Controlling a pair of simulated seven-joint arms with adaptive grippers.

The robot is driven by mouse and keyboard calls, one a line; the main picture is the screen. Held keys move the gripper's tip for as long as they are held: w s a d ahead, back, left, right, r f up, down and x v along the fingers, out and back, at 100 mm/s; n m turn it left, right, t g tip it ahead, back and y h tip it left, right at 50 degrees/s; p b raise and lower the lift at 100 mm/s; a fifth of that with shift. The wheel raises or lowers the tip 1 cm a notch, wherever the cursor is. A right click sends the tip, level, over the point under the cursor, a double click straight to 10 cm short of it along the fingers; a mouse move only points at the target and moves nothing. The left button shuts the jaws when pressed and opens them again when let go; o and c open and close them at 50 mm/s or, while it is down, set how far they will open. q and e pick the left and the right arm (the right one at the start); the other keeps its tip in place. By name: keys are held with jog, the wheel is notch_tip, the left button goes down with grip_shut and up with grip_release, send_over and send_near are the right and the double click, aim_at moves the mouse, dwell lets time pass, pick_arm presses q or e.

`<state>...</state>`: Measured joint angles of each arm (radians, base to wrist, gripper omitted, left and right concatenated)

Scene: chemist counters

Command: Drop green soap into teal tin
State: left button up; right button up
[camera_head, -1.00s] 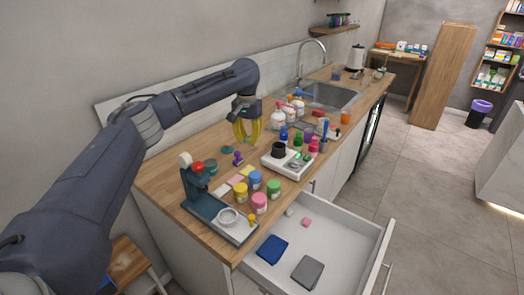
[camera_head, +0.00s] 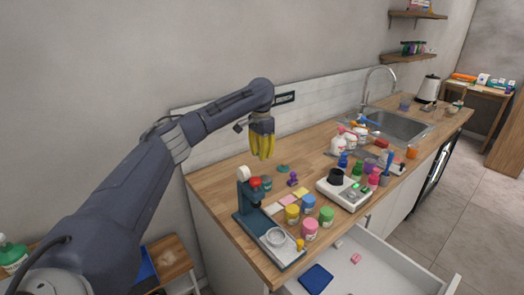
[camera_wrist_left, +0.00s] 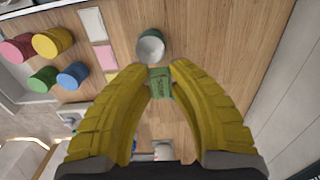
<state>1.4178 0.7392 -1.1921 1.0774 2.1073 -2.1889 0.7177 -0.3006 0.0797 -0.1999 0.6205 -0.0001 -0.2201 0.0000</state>
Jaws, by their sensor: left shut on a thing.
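The green soap (camera_wrist_left: 160,84) is a small block with dark lettering. My left gripper (camera_wrist_left: 159,72) has its yellow fingertips shut on it. In the head view the left gripper (camera_head: 263,152) hangs fingers down above the back of the counter, and I cannot make out the soap there. The teal tin (camera_head: 265,184) stands on the wood beside the dark stand. In the wrist view the open round tin (camera_wrist_left: 151,45) shows a pale inside, just beyond the soap. The soap is outside it. My right gripper is not in view.
Pink, yellow, blue and green jars (camera_head: 310,228) stand near the counter's front, beside coloured cards. A dark stand with a red knob (camera_head: 255,182), a purple stamp (camera_head: 292,180), a small flat teal thing (camera_head: 283,168) and a white scale (camera_head: 343,194) are nearby. A drawer is open below.

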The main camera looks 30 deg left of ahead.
pick_arm(q)
jog(key=shift+f, duration=2.1)
jog(key=o, duration=0.9)
notch_tip(320, 180, up, 12)
jog(key=shift+f, duration=0.1)
